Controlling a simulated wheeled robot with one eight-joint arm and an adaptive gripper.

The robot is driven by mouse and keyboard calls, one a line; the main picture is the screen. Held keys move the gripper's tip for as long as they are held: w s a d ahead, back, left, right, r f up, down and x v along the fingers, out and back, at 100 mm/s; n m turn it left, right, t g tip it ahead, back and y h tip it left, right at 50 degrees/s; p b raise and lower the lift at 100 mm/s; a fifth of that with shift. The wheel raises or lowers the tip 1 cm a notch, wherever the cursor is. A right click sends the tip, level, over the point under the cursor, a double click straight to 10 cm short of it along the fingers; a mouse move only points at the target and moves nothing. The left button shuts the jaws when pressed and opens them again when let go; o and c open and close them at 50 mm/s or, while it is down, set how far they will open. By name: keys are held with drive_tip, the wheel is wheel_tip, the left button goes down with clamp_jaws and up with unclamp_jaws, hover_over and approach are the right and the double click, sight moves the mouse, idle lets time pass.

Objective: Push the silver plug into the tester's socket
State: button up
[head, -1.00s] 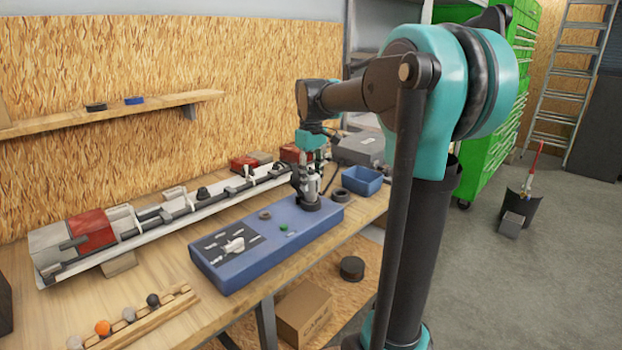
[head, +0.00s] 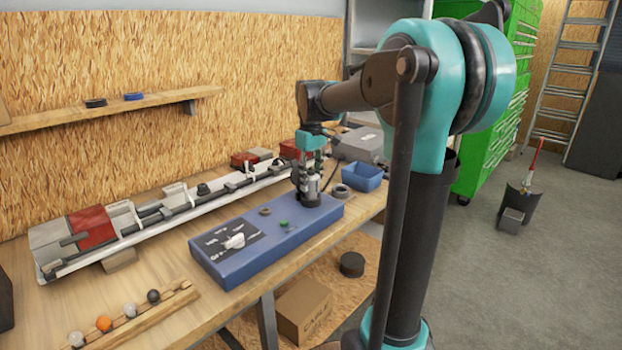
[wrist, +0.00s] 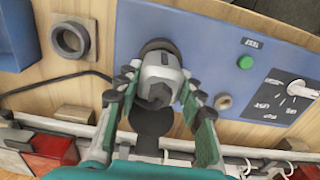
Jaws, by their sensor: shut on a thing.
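The tester is a long blue box (head: 236,262) on the workbench, with a dial and a green button on its top. My gripper (head: 310,196) points down over its right end. In the wrist view my gripper (wrist: 155,92) is shut on the silver plug (wrist: 160,72), with a finger on each side. The plug also shows as a grey body (head: 312,187) in the head view. Its lower end meets a dark round collar (wrist: 158,46) on the tester's top. The socket opening is hidden under the plug, so I cannot tell how deep the plug sits.
A grey ring (wrist: 73,39) and a blue bin (head: 362,176) lie beyond the tester's right end. A long trailer frame model (head: 150,218) runs behind it. A rack with small balls (head: 128,318) stands at the front left.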

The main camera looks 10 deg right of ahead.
drive_tip(key=shift+f, duration=0.45)
idle(0.3)
drive_tip(key=o, duration=0.8)
drive_tip(key=o, duration=0.4)
drive_tip(key=shift+o, duration=0.2)
drive_tip(key=shift+r, duration=0.1)
drive_tip(key=shift+r, duration=3.4)
